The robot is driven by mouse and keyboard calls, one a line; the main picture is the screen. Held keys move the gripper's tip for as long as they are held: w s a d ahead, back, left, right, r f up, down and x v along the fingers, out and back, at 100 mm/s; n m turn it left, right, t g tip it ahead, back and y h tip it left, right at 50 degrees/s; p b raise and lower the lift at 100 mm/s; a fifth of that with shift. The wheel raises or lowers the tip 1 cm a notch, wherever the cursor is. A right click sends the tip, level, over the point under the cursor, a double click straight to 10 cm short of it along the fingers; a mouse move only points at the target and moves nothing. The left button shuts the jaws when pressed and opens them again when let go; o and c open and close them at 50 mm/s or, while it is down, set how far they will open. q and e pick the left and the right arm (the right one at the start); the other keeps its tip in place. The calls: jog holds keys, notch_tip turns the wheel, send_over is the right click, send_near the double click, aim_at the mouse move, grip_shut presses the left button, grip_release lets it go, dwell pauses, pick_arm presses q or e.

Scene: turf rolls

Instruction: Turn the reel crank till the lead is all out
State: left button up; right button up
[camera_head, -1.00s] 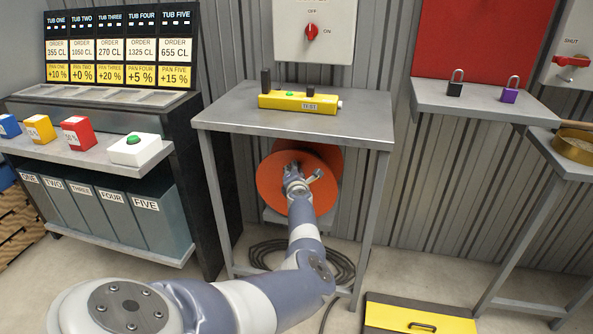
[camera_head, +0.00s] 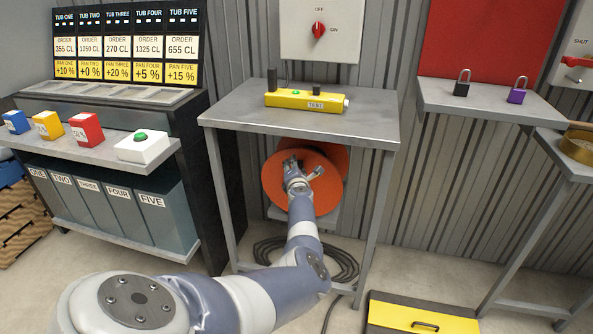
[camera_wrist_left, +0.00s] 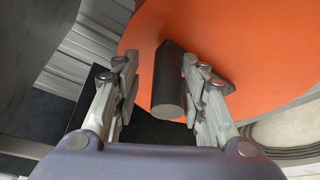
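The orange reel (camera_head: 327,189) is mounted under the grey table, against the wall. Its dark crank handle (camera_wrist_left: 168,95) stands out from the orange disc in the left wrist view. My left gripper (camera_head: 304,169) is in front of the reel; in the left wrist view its two fingers (camera_wrist_left: 160,88) are apart, one on each side of the handle. A gap shows between the left finger and the handle; the right finger is very close to it, and I cannot tell if they touch. Dark lead (camera_head: 345,262) lies in loops on the floor below the reel. My right gripper is not in view.
The grey table (camera_head: 240,112) stands over the reel, its legs on both sides of my arm. A yellow TEST box (camera_head: 290,101) lies on it. A yellow-and-black case (camera_head: 400,318) is on the floor at right. A shelf with tubs (camera_head: 100,200) stands at left.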

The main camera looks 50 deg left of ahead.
pick_arm(q)
jog(key=shift+d+f, duration=0.1)
jog(key=shift+d, duration=0.25)
jog(key=shift+v, duration=0.85)
jog(key=v, duration=1)
jog(key=shift+a, duration=0.15)
